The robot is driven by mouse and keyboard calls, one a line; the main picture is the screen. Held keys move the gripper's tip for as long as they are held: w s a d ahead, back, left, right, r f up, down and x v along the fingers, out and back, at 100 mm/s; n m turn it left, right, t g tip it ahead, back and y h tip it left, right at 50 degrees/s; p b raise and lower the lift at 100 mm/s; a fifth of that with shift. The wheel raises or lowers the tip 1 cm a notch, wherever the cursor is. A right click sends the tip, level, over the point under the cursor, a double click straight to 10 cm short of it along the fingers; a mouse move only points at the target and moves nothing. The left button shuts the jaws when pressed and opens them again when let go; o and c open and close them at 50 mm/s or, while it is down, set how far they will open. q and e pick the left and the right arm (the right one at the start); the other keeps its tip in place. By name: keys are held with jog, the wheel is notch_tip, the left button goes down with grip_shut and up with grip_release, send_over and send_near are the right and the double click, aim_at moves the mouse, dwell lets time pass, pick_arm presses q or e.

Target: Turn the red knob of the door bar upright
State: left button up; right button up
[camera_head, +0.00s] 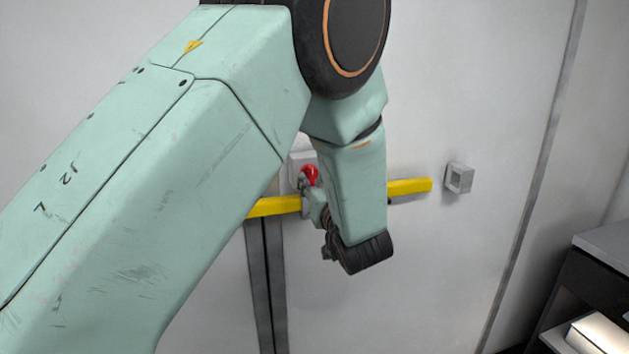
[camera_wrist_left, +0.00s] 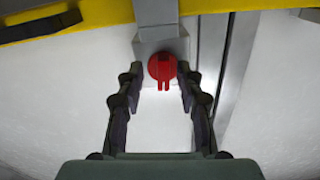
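The red knob (camera_head: 309,174) shows just above the yellow door bar (camera_head: 410,187) in the head view, partly covered by my left gripper (camera_head: 308,186). In the left wrist view the red knob (camera_wrist_left: 162,67) sits on a grey block (camera_wrist_left: 161,41) beside the yellow bar (camera_wrist_left: 95,14). Its narrow grip points toward the bottom of that picture. My left gripper (camera_wrist_left: 158,72) is open, with one fingertip on each side of the knob. Narrow gaps show between the fingertips and the knob, so it is not gripped. My right gripper is in neither view.
The bar runs across a pale door (camera_head: 470,90), and my left arm hides its middle. A small grey bracket (camera_head: 459,178) stands near its right end. A dark vertical strip (camera_head: 267,285) runs below the bar. A dark shelf unit (camera_head: 600,285) is at lower right.

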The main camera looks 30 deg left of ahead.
pick_arm(q)
jog(key=shift+s+a+r, duration=0.2)
jog(key=shift+s+a, duration=0.05)
jog(key=shift+s, duration=0.05)
jog(key=shift+w+d+f, duration=0.15)
jog(key=shift+w+d, duration=0.05)
jog(key=shift+w, duration=0.1)
jog(key=c, duration=0.4)
jog(key=shift+s+a, duration=0.15)
jog(key=shift+s, duration=0.05)
grip_shut()
jog(key=shift+w, duration=0.15)
